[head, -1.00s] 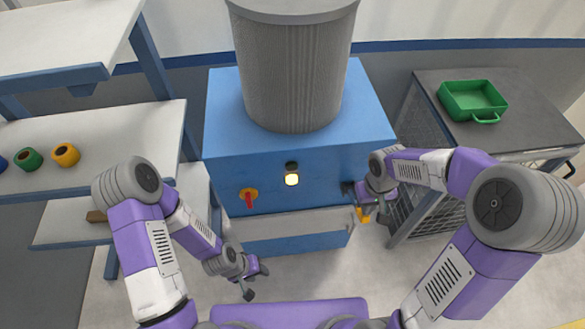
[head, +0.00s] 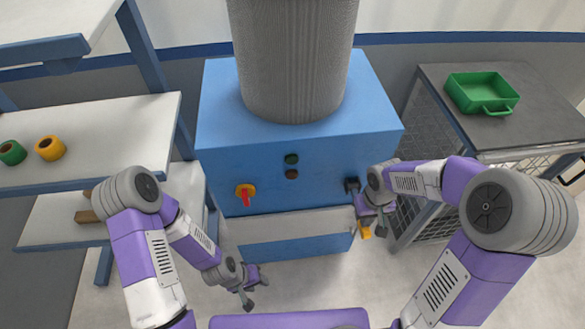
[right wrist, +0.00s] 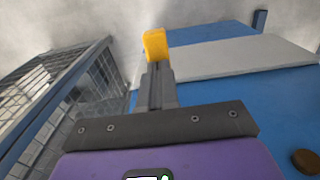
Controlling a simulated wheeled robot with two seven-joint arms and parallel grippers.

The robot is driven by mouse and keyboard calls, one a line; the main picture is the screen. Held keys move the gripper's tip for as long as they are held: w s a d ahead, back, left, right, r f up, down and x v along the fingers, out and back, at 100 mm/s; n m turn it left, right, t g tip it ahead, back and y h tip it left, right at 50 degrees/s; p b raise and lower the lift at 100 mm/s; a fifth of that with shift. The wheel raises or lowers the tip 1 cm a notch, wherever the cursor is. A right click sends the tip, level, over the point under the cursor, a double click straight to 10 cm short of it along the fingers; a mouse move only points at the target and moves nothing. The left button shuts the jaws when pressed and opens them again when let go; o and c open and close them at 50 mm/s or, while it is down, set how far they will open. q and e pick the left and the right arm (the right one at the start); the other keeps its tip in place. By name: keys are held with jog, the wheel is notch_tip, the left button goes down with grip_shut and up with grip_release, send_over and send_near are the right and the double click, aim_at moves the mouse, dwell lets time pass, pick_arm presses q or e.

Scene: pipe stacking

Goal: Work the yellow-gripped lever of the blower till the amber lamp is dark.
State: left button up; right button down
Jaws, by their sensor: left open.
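The blue blower (head: 240,165) stands in the middle under a large grey ribbed cylinder. On its front are a dark green lamp (head: 291,159) and, under it, the amber lamp (head: 291,174), now a dull brown and unlit. The lever's yellow grip (head: 366,233) hangs at the right of the front and also shows in the right wrist view (right wrist: 156,44). My right gripper (head: 374,222) is at this grip; its fingers (right wrist: 158,80) look closed on it, partly hiding the lever. My left gripper (head: 254,289) is open and empty, low in front of the blower.
A red handle on a yellow disc (head: 245,193) is on the blower's left front. A green tray (head: 483,92) sits on the dark-topped mesh cabinet (head: 430,85) at right. White shelves (head: 110,130) with green and yellow rings stand at left. The floor in front is clear.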

notch_tip(320, 180, up, 10)
jog(key=p, duration=0.7)
jog(key=shift+f+p, duration=0.2)
jog(key=shift+p, duration=0.1)
notch_tip(320, 180, up, 5)
jog(key=p, duration=0.4)
jog(key=s+a+f+m+y, duration=0.1)
jog(key=s+a+f, duration=0.2)
jog(key=f, duration=0.4)
jog(key=s+a+f+m+y, duration=0.1)
jog(key=s+a+f, duration=0.3)
jog(key=f, duration=0.3)
jog(key=s+a+f+m+y, duration=0.1)
jog(key=s+a+f+y, duration=0.1)
jog(key=s+a+f, duration=0.2)
notch_tip(320, 180, down, 4)
jog(key=shift+a+f+m+t, duration=0.1)
jog(key=shift+a+m+t, duration=0.25)
jog(key=shift+a, duration=0.6)
